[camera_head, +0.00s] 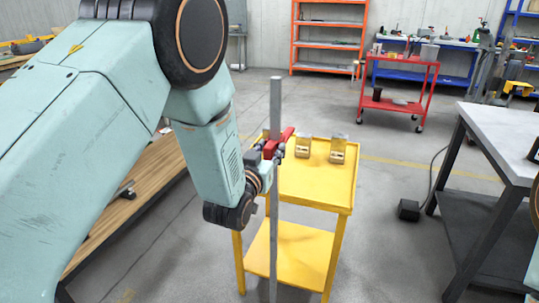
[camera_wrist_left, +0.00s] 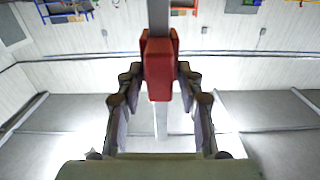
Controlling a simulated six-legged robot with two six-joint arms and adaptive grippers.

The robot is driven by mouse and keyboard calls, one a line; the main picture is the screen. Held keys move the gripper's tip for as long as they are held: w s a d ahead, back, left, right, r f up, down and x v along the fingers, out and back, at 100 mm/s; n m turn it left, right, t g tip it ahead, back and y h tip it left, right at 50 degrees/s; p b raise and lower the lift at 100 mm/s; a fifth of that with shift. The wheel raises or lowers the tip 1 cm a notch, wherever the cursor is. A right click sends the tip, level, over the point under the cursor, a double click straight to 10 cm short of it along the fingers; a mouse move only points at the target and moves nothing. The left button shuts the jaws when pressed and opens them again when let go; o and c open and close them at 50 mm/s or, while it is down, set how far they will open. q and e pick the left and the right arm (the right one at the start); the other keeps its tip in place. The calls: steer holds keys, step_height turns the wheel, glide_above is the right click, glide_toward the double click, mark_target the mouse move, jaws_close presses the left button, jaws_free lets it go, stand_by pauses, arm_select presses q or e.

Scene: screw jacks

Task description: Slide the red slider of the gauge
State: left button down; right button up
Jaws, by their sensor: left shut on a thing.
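The gauge is a tall grey upright bar (camera_head: 275,105) standing in front of the yellow cart in the head view. Its red slider (camera_head: 284,141) sits on the bar around the height of the cart's top. My left gripper (camera_head: 271,151) is at the slider and shut on it. In the left wrist view the red slider (camera_wrist_left: 160,72) is between the two fingers of my left gripper (camera_wrist_left: 158,82), around the grey bar (camera_wrist_left: 158,14). The bar's foot is cut off by the bottom of the head view. My right gripper is not in view.
A wooden bench (camera_head: 140,195) is at left and a grey-topped table (camera_head: 505,138) at right. A red cart (camera_head: 400,95) stands farther back. Bare floor lies between.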

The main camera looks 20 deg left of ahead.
mark_target(274, 98)
arm_select(q)
step_height(274, 98, up, 12)
steer(key=p, duration=0.7)
steer(key=c, duration=1.2)
jaws_free()
steer(key=shift+o, duration=0.2)
steer(key=shift+s+f, duration=0.1)
steer(key=shift+s, duration=0.35)
steer(key=s, duration=1.1)
steer(key=shift+a, duration=0.2)
steer(key=shift+s, duration=0.1)
